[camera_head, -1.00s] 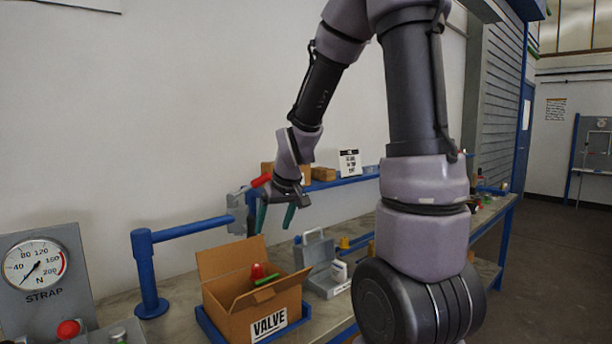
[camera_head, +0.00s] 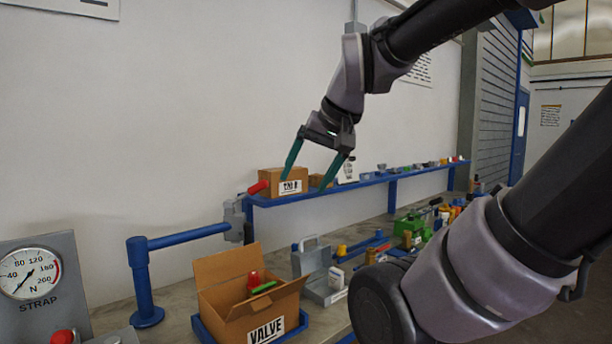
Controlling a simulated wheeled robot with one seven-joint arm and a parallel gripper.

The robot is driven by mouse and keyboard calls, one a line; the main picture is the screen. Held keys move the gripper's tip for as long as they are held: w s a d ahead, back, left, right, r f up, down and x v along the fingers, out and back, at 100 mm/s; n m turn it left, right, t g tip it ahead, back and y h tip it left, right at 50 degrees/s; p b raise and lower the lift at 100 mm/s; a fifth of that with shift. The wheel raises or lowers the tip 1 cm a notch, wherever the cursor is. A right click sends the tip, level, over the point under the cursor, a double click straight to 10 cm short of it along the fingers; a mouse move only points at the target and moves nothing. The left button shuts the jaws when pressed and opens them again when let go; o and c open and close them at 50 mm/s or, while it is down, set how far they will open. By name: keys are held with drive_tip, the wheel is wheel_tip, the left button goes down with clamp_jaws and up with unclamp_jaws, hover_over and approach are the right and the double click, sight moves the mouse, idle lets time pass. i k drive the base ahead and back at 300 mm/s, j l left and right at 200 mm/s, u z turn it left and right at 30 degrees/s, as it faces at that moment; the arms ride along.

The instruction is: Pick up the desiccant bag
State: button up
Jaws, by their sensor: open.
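My gripper (camera_head: 306,184) is open and empty, with its two green fingers pointing down. In the picture it is in front of the blue shelf, its fingers on either side of the right part of a small cardboard box. I cannot make out a desiccant bag for certain. A small white item (camera_head: 335,278) sits at the open grey case (camera_head: 312,268) on the bench; it is too small to identify. The open cardboard box marked VALVE (camera_head: 229,302) holds a red part (camera_head: 253,280) and a green part (camera_head: 264,288); the rest of its inside is hidden.
The blue shelf (camera_head: 375,180) carries the small cardboard box (camera_head: 270,176) and several small parts. A blue post with an arm (camera_head: 143,280) stands left of the VALVE box. The STRAP gauge (camera_head: 31,277) is at far left. Green and yellow tools (camera_head: 412,230) crowd the bench at right.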

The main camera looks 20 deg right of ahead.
sight(335, 277)
drive_tip(key=l+u, duration=0.25)
drive_tip(key=l, duration=0.5)
drive_tip(key=l+u, duration=0.3)
drive_tip(key=l, duration=0.5)
drive_tip(key=i, duration=0.05)
